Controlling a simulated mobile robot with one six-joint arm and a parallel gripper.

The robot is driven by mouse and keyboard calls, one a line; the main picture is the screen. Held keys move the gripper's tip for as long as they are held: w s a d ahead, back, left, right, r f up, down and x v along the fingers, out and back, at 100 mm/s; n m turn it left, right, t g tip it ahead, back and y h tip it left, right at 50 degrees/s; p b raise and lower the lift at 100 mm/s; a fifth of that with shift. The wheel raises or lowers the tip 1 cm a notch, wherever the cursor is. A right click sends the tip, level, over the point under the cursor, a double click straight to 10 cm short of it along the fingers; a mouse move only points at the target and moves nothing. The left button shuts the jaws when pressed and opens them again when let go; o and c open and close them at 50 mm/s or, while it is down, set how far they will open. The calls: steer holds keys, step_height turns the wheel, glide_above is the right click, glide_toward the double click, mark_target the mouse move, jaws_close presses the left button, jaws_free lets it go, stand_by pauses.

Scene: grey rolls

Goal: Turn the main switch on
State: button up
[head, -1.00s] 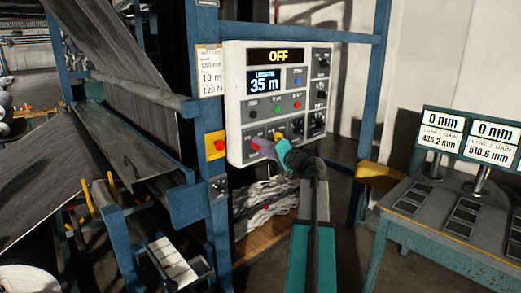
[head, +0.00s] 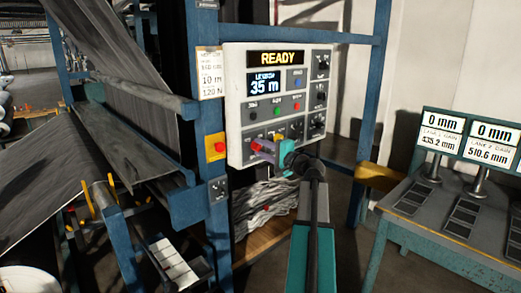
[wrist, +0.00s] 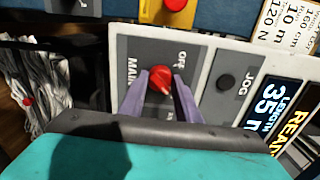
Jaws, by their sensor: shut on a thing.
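The main switch is a red rotary knob (wrist: 165,77) on a grey plate marked MAIN and OFF in the wrist view. A second label is mostly hidden behind a finger. A pale mark shows on the knob's lower edge, away from the OFF label. My gripper (wrist: 164,88) has its purple fingers shut on either side of the knob. The panel's top display (head: 275,58) reads READY in yellow.
A yellow box with a red button (head: 219,146) is on the blue post left of the panel, close to my gripper. Other knobs (head: 318,125) line the panel's right side. A bench with two gauge displays (head: 442,133) stands at right.

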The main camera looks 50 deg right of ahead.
steer(key=o, duration=1.1)
steer(key=shift+s, duration=0.85)
steer(key=s+b, duration=0.1)
steer(key=s, duration=0.3)
steer(key=s+b, duration=0.1)
steer(key=s, duration=0.3)
steer(key=s+a+b, duration=0.1)
steer(key=s, duration=0.3)
